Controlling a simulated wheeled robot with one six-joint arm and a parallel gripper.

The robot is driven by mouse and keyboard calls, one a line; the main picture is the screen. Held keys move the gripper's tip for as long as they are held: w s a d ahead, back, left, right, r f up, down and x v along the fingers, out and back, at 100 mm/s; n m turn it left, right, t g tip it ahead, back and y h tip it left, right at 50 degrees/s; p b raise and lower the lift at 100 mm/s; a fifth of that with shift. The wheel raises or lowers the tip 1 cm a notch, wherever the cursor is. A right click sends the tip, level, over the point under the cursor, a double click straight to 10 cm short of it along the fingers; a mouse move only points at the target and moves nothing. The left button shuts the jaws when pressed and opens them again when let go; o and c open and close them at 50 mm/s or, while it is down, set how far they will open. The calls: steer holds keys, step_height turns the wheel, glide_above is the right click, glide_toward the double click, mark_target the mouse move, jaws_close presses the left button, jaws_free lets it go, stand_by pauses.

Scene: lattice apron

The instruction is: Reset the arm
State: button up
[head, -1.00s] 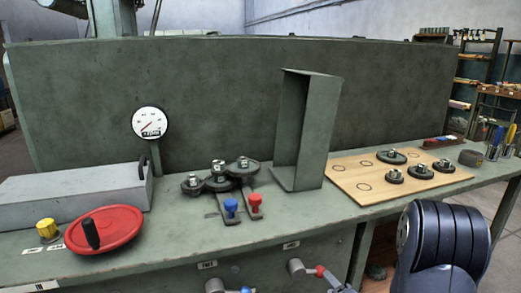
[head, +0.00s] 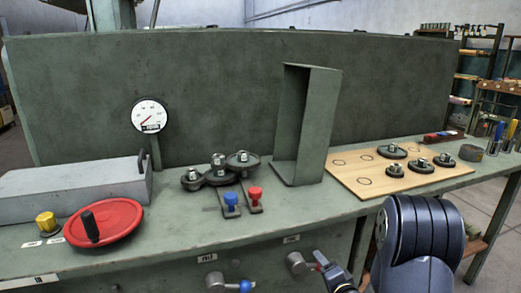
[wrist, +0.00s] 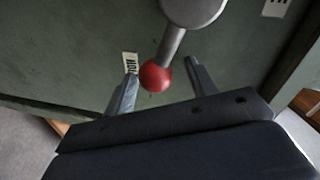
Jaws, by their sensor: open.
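A lever with a grey hub (head: 297,262) sits on the green bench front in the head view. In the wrist view its grey hub (wrist: 192,8) and arm lead down to a red ball knob (wrist: 155,77). My gripper (wrist: 161,70) is open, with one finger on each side of the red knob and gaps between knob and fingers.
A lever with a blue knob (head: 245,286) is to the left. On the bench stand a red handwheel (head: 118,218), a gauge (head: 149,116), several gears (head: 218,177), blue and red knobs, an upright green guard (head: 302,125) and a wooden board (head: 350,178) with gears.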

steer(key=shift+d+r+n, duration=0.1)
steer(key=shift+r+n, duration=0.5)
steer(key=shift+n, duration=0.2)
